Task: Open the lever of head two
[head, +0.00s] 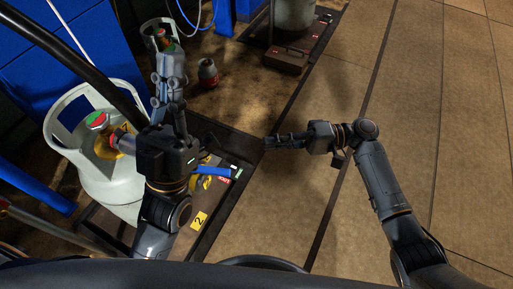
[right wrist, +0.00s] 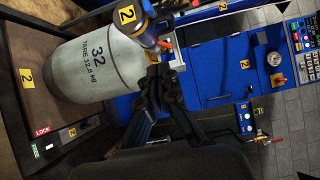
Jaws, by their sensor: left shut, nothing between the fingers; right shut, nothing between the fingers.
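The filling head (head: 105,125), with a green and red top and a yellow part, sits on a white gas cylinder (head: 72,160) at the left of the head view. In the right wrist view, the head (right wrist: 138,28) bears a yellow "2" label above the upright-handled cylinder (right wrist: 95,70) marked 32. My left gripper (head: 170,65) is shut and empty, to the right of this head, pointing up the picture. My right gripper (head: 275,141) is shut and empty, over the floor, pointing left; its fingers show in the right wrist view (right wrist: 154,82).
The scale platform (head: 200,243) has a yellow "2" label; a blue part (head: 212,170) shows beside its lock label. Another cylinder (head: 295,15) stands at the back, near a brown box (head: 285,58). The right floor is clear.

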